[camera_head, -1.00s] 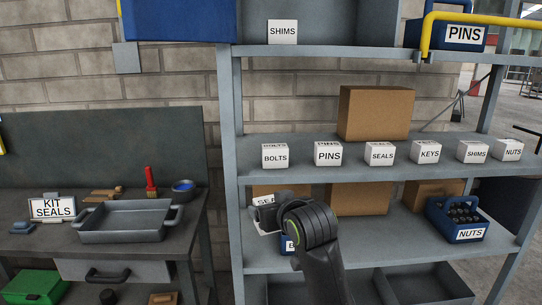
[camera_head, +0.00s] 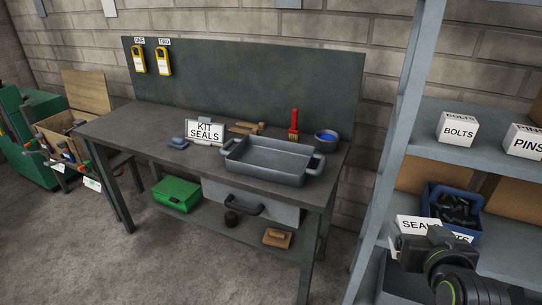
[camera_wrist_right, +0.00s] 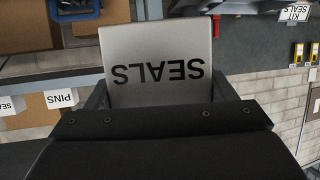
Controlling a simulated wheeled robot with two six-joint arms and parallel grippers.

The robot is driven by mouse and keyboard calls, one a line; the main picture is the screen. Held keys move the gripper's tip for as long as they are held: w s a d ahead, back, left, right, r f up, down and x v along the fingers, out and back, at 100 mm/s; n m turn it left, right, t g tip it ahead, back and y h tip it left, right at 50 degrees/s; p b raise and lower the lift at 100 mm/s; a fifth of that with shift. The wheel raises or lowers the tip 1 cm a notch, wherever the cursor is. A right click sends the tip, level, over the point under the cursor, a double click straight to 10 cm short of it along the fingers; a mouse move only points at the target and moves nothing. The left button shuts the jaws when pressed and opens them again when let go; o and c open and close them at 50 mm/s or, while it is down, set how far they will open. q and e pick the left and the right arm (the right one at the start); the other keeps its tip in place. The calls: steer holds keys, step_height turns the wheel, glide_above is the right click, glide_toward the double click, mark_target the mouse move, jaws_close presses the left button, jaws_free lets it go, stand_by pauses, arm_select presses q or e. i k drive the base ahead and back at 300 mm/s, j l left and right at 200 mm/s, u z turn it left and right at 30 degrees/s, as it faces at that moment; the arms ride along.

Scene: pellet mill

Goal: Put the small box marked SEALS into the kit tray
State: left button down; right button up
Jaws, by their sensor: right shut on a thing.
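The white SEALS box (camera_head: 415,226) is in my right gripper (camera_head: 425,243), at the lower right of the head view, in front of the shelf unit. The arm hides part of it. In the right wrist view the box (camera_wrist_right: 158,55) fills the middle between the two fingers (camera_wrist_right: 162,98), its lettering upside down. The kit tray (camera_head: 262,173) is a grey, open tray with two handles on the workbench, and looks empty. A KIT SEALS sign (camera_head: 204,132) stands left of it. My right gripper is well right of the tray. My left gripper is not in view.
The workbench (camera_head: 150,122) has a red-handled brush (camera_head: 294,122) and a blue-filled bowl (camera_head: 326,136) behind the tray. The shelf upright (camera_head: 393,160) stands between my right gripper and the bench. A blue bin (camera_head: 432,200) and a BOLTS box (camera_head: 458,130) are on the shelves.

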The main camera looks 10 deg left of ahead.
mark_target(272, 164)
steer(key=i+j, duration=0.25)
steer(key=j, duration=0.2)
steer(key=i+j, duration=0.55)
steer(key=j, duration=0.3)
steer(key=i+j, duration=0.55)
steer(key=j, duration=0.3)
steer(key=i+j, duration=0.3)
steer(key=j, duration=0.1)
